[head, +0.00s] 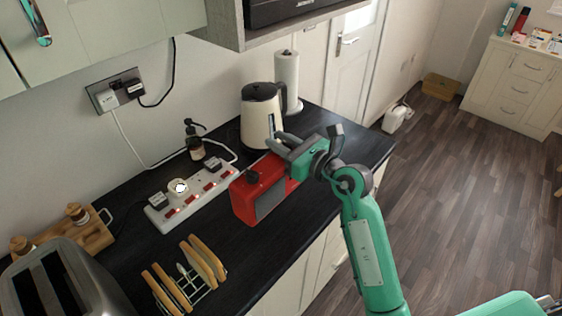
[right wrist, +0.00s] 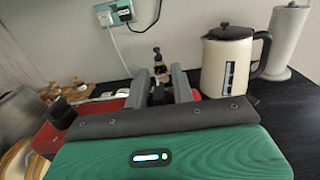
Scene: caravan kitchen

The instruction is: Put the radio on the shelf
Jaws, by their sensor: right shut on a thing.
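The red radio (head: 262,188) is upright at the front part of the black worktop, with a dark grille on its front and a black knob on top. I cannot tell whether its base touches the worktop. My right gripper (head: 281,146) is at the top of the radio and shut on it; the exact grip is partly hidden. In the right wrist view the fingers (right wrist: 163,84) reach past the red body (right wrist: 104,107), which is mostly hidden behind my gripper. A grey wooden shelf (head: 226,22) hangs on the wall above, with a black appliance in it. My left gripper is not in view.
A cream kettle (head: 257,118) and paper towel roll (head: 288,80) stand behind the radio. A power strip (head: 190,195) with plugs, a dark bottle (head: 194,143), toast rack (head: 188,275) and toaster (head: 55,285) are to the left. The worktop's right end is clear.

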